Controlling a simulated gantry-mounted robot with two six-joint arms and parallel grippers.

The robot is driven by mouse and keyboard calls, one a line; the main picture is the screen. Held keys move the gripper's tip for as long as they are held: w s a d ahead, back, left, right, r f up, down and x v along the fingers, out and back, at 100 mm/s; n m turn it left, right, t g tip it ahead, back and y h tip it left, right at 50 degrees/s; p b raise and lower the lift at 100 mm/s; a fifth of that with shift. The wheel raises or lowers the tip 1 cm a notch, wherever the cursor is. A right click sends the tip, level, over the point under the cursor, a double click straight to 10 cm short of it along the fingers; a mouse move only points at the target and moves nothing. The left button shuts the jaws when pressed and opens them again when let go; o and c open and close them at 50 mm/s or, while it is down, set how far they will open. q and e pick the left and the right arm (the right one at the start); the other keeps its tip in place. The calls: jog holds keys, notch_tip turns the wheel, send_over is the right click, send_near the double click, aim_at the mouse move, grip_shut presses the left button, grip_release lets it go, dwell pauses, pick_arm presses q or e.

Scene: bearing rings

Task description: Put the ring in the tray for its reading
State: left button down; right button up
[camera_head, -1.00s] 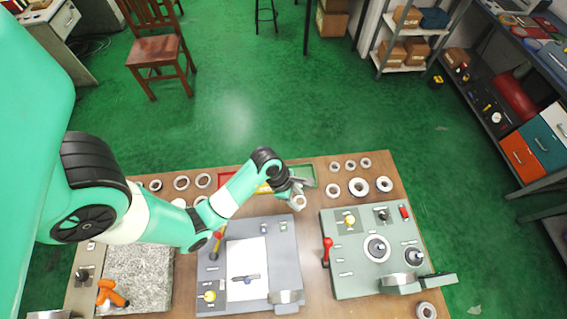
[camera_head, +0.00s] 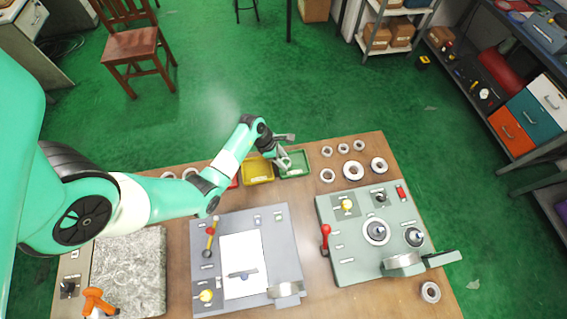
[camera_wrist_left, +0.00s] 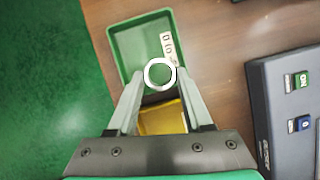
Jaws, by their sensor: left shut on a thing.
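A pale metal ring (camera_wrist_left: 160,74) is between the fingertips of my left gripper (camera_wrist_left: 158,82), which is shut on it. In the left wrist view the ring appears over the near right part of the green tray (camera_wrist_left: 124,38); its height above the tray is hard to tell. In the head view my left gripper (camera_head: 284,160) is at the green tray (camera_head: 301,159) at the table's back edge, and the ring is not clear there. The yellow tray (camera_head: 258,169) is just left of it, also partly seen in the wrist view (camera_wrist_left: 160,120). A red tray (camera_head: 234,183) is mostly hidden by my arm. My right gripper is not in view.
Several rings stand right of the green tray, including a large one (camera_head: 353,171). A grey panel (camera_head: 206,238) and a green-grey panel (camera_head: 345,268) with knobs and a red lever (camera_head: 326,238) stand in front. A stone slab (camera_head: 130,270) lies at left.

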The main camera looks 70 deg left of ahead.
pick_arm(q)
jog(key=shift+w+a+f, duration=0.2)
jog(key=shift+a+f, duration=0.1)
jog(key=shift+f, duration=0.05)
jog(key=f, duration=0.1)
jog(key=f+b, duration=0.1)
jog(key=f, duration=0.1)
jog(key=shift+w+a+f+b, duration=0.1)
jog(key=shift+a+f+b, duration=0.15)
jog(key=shift+b, duration=0.15)
jog(key=shift+f, duration=0.15)
jog(key=c, duration=0.8)
grip_release()
jog(key=shift+f, duration=0.1)
jog(key=o, duration=0.5)
